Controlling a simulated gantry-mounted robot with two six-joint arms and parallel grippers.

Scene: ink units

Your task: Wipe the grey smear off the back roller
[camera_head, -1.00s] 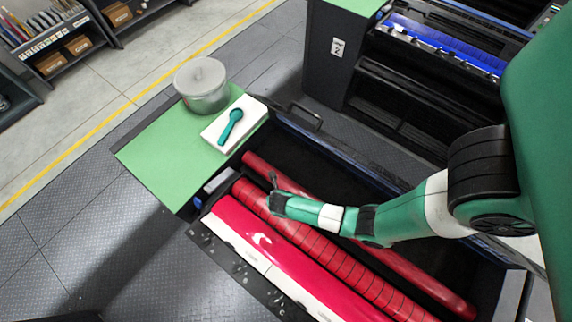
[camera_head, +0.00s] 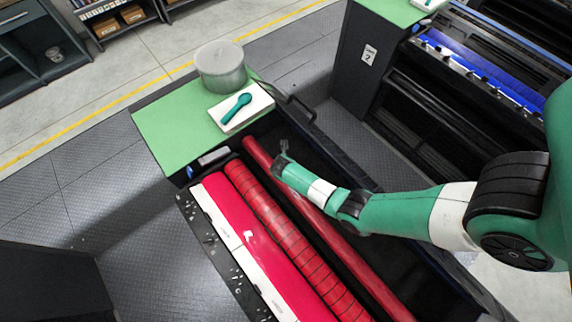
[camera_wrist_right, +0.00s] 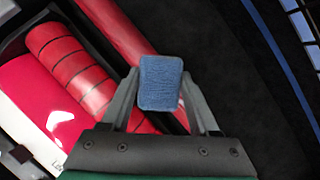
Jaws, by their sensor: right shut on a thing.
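My right gripper (camera_head: 283,156) comes in from the right, above the trough of the near ink unit. In the right wrist view it (camera_wrist_right: 160,100) is shut on a blue cloth-like pad (camera_wrist_right: 160,82). The back roller (camera_head: 258,153) is smooth and red, and my arm covers part of it. In the right wrist view the back roller (camera_wrist_right: 115,30) runs behind the pad, which overlaps its right side. I cannot tell whether they touch. I cannot make out the grey smear. My left gripper is not in view.
A ridged red roller (camera_head: 265,210) and a pink-red front roller (camera_head: 225,204) lie alongside. A green top (camera_head: 165,130) carries a grey pot (camera_head: 220,68) and a teal tool (camera_head: 236,108) on a white block. A dark handle (camera_head: 300,105) stands at the trough's far edge.

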